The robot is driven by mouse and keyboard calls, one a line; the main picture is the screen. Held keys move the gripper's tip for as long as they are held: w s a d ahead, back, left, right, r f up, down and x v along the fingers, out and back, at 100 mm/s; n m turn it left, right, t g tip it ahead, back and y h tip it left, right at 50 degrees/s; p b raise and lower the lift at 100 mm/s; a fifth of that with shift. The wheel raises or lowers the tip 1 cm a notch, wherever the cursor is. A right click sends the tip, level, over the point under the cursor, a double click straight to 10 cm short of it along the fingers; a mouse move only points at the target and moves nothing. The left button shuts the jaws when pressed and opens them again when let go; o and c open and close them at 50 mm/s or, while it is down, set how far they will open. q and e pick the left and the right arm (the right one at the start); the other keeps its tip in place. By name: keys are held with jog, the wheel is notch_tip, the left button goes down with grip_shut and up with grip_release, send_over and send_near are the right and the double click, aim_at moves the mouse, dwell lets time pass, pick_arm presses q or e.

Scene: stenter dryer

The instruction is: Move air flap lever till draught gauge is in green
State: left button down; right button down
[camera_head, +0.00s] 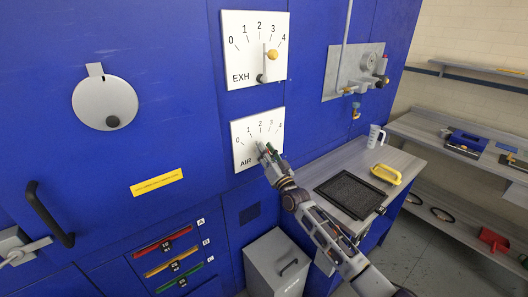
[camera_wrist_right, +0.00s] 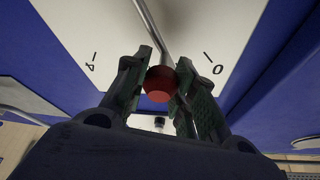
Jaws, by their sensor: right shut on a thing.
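The AIR plate (camera_head: 245,130), white with a scale from 0 to 4, is on the blue machine front. My right gripper (camera_head: 268,150) is at this plate and hides much of its lever. In the right wrist view, my right gripper (camera_wrist_right: 162,92) is shut on the lever's red round knob (camera_wrist_right: 160,82), one finger on each side. The lever's grey rod (camera_wrist_right: 150,25) runs from the knob across the plate. No gauge with a readable green zone can be made out. My left gripper is not in view.
The EXH plate (camera_head: 245,70) with an orange-knobbed lever (camera_head: 272,55) is just above. A grey panel with fittings (camera_head: 350,72) is at upper right. A bench (camera_head: 400,160) with a black tray (camera_head: 350,192) and jug (camera_head: 375,136) is at right. A grey bin (camera_head: 275,265) stands below.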

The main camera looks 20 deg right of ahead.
jog(key=c, duration=1.1)
grip_release()
jog(key=shift+s+f, duration=0.1)
jog(key=shift+v, duration=5.85)
jog(key=shift+d, duration=0.1)
